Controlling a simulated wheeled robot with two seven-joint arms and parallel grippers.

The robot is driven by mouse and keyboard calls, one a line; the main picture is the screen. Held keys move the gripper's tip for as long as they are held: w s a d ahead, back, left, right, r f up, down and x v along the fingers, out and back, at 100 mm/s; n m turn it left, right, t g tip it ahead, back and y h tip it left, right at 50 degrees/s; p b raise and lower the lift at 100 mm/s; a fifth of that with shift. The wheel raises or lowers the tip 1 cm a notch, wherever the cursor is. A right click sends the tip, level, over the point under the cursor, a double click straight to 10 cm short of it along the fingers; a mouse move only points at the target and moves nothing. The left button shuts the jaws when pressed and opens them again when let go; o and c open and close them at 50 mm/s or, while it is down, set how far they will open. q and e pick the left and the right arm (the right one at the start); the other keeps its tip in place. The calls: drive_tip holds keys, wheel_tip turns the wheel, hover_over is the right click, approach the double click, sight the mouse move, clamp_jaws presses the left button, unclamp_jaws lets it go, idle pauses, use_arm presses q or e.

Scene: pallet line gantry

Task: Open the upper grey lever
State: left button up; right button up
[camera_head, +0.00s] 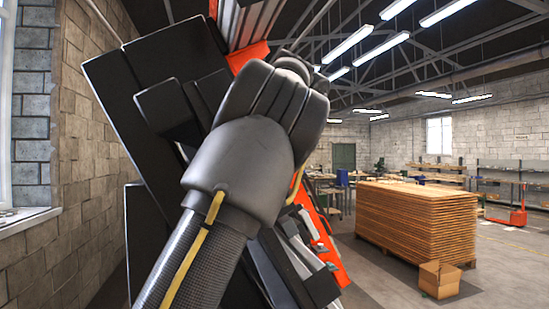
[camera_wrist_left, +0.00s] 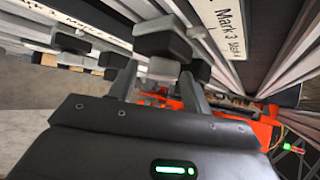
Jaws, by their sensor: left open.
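My left gripper (camera_wrist_left: 160,72) is open in the left wrist view, its two grey fingers pointing at the machine. A dark grey block-shaped lever (camera_wrist_left: 162,40) with a lighter grey end stands just ahead of the fingertips. The lighter end appears between them; I cannot tell whether they touch. I cannot tell for sure that this is the upper grey lever. In the head view my left arm covers the middle, and its gripper is hidden behind it. My right gripper is not in view.
The tilted black and orange gantry (camera_head: 108,95) fills the left of the head view. Similar dark blocks (camera_wrist_left: 70,43) sit beside the lever, near a "Mark 3" label (camera_wrist_left: 232,22). A wood stack (camera_head: 415,220) and cardboard box (camera_head: 438,281) stand right, with open floor around.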

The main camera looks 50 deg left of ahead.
use_arm(q)
drive_tip(key=shift+f, duration=0.2)
drive_tip(key=shift+s, duration=0.1)
drive_tip(key=shift+a, duration=0.1)
drive_tip(key=c, duration=1)
drive_tip(key=n+y+b, duration=0.1)
drive_tip(key=y+b, duration=0.1)
drive_tip(key=b, duration=0.1)
drive_tip(key=f+n+y+b, duration=0.1)
drive_tip(key=b, duration=0.2)
drive_tip(key=shift+d+f+n+y+b, duration=0.15)
drive_tip(key=shift+d+n+y+b, duration=0.2)
drive_tip(key=shift+n+y, duration=0.05)
drive_tip(key=shift+r+n+g+y+b, duration=0.2)
drive_tip(key=shift+n+g+y+b, duration=0.1)
drive_tip(key=shift+b, duration=0.05)
drive_tip(key=shift+o, duration=0.2)
drive_tip(key=shift+r, duration=0.15)
drive_tip(key=o, duration=1)
drive_tip(key=shift+c, duration=0.2)
